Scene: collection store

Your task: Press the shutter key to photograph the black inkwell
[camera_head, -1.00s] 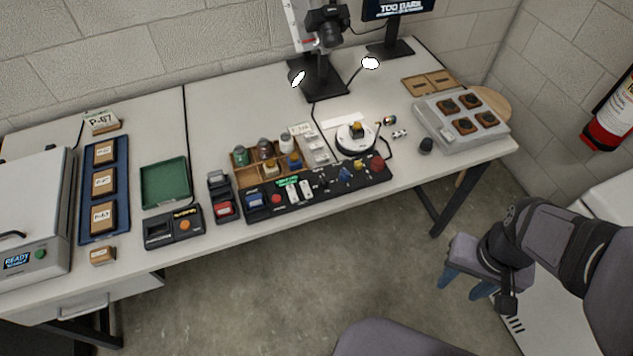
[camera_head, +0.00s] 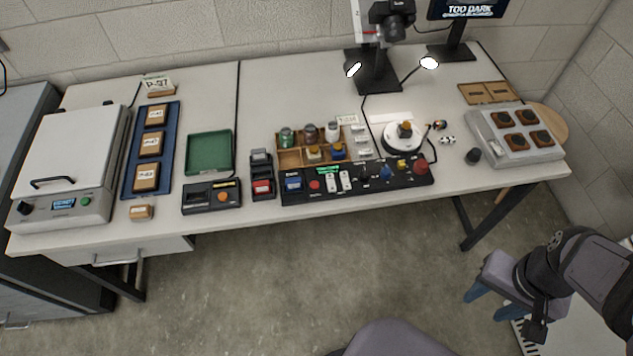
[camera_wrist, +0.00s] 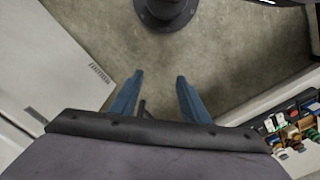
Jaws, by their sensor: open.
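A black control panel (camera_head: 355,180) with coloured keys, switches and knobs lies along the table's front edge. Its labels are too small to read, so I cannot tell which is the shutter key. A small dark item with a yellowish part (camera_head: 404,130) stands on the white round turntable (camera_head: 391,146) behind the panel. A small black pot (camera_head: 473,156) stands on the table to the right; I cannot tell which of these is the inkwell. My gripper (camera_head: 492,301) is open and empty, over the floor in front of the table and far from the panel. Its fingers show apart in the wrist view (camera_wrist: 159,78).
A camera (camera_head: 392,18) on a stand and a monitor (camera_head: 464,9) reading "TOO DARK" stand at the back. A wooden crate of bottles (camera_head: 290,157) sits behind the panel. A grey tray (camera_head: 482,128) is at right, a green tray (camera_head: 209,152) at left.

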